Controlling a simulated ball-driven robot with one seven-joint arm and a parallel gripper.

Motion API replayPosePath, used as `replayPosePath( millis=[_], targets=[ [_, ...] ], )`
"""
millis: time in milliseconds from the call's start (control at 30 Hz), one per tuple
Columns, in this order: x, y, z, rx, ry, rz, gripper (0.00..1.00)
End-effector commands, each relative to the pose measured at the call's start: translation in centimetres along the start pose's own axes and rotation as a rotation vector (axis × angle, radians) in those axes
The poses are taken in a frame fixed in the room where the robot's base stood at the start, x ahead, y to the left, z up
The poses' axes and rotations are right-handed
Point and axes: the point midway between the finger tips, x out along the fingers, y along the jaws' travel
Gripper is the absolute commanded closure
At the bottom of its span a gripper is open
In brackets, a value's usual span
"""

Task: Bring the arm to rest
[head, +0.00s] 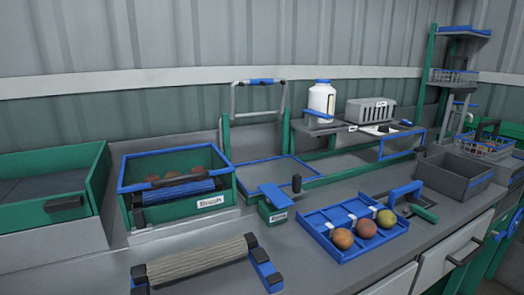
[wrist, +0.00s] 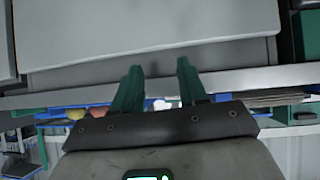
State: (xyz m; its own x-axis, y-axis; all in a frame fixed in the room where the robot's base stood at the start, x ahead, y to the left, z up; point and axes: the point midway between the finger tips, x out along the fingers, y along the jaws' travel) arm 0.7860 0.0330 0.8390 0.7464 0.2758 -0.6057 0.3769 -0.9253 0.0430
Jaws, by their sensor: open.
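My gripper (wrist: 160,84) shows in the wrist view, with two dark green fingers spread apart and nothing between them. Beyond the fingertips is a pale grey panel (wrist: 150,30), which fills the top of that view. I cannot tell how far the fingers are from it. My arm and gripper do not show in the head view.
A green crate (head: 216,193) holds several tomatoes. A padded roller (head: 197,259) lies in front. A grey bin (head: 457,174) and wire basket (head: 484,146) stand right. Drawers (head: 455,258) front the worktop.

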Motion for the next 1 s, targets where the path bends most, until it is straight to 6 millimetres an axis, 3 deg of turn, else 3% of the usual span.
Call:
replayPosePath(
  millis=[33, 200, 467, 500, 700, 1000],
  targets=[
    [0.1, 0.2, 3.6, 0.058, -0.071, 0.017, 0.58],
    [-1.1, 1.4, 12.8, 0.202, -0.259, 0.095, 0.58],
    [-4.7, 2.7, 23.0, 0.328, -0.477, 0.212, 0.58],
    [-4.4, 2.6, 24.7, 0.337, -0.500, 0.218, 0.58],
    [-3.4, 1.7, 30.3, 0.354, -0.597, 0.209, 0.58],
    [-3.0, 0.5, 36.6, 0.376, -0.719, 0.198, 0.58]
  ],
)
